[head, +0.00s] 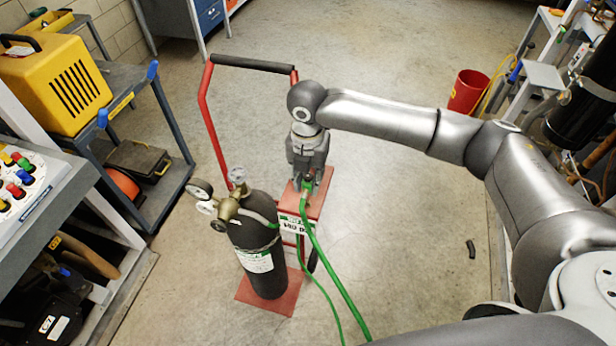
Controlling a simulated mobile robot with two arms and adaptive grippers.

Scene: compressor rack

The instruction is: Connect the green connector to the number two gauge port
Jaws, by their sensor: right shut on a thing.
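My right gripper (306,180) points down above the red cart, shut on the green connector (307,187) at the end of a green hose (322,262). The fingers hide most of the connector. A black gas cylinder (262,262) with a brass regulator (229,207) and round gauges (200,189) stands to the left of the gripper. I cannot make out a number two mark or which gauge port it is. My left gripper is not in view.
The cylinder stands on a red hand cart (206,115) with a black handle. A shelf cart with a yellow case (55,85) is at left, beside a panel with coloured connectors (18,180). A red bucket (468,91) stands at right. The middle floor is mostly clear.

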